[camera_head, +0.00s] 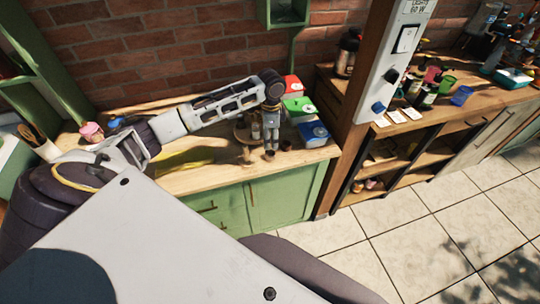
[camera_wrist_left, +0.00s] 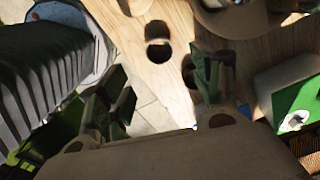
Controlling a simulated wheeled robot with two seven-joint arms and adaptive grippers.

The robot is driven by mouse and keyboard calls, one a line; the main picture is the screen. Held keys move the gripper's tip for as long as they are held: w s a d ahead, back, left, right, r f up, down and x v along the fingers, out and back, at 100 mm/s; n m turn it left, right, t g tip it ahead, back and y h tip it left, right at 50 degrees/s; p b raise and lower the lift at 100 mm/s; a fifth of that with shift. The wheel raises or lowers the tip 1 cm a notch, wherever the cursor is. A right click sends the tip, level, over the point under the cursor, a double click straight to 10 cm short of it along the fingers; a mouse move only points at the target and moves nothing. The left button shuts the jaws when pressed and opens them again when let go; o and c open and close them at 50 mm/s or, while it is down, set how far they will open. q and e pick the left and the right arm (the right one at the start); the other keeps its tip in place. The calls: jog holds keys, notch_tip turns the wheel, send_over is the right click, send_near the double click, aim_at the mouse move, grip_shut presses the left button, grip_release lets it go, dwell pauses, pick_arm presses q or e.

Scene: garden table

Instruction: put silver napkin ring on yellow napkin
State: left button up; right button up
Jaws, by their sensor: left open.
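My left gripper (camera_head: 269,149) hangs low over the right end of the wooden counter, pointing down. In the left wrist view its two dark fingers (camera_wrist_left: 162,88) stand apart, with nothing visible between them but wood and pale floor tile. A yellow patch (camera_head: 190,158), which looks like the yellow napkin, lies on the counter left of the gripper, partly behind my arm. I cannot make out the silver napkin ring in either view. My right gripper is not in view.
A small dark cup (camera_head: 287,144) stands near the front edge. A wooden post (camera_head: 352,130) rises farther right. The counter is clearer on the left.

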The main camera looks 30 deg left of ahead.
pick_arm(q)
send_over(270, 152)
jog(key=s+d, duration=0.1)
jog(key=shift+s+d+f, duration=0.1)
jog(key=shift+s+f, duration=0.05)
jog(key=shift+f, duration=1.95)
jog(key=shift+f, duration=0.1)
jog(key=shift+s+f+p, duration=0.15)
jog(key=shift+f+p, duration=0.5)
jog(key=shift+f, duration=1.85)
jog(key=shift+c, duration=0.5)
jog(key=c, duration=0.9)
jog(key=shift+r, duration=0.15)
jog(key=shift+r+b, duration=0.55)
jog(key=shift+r, duration=4.35)
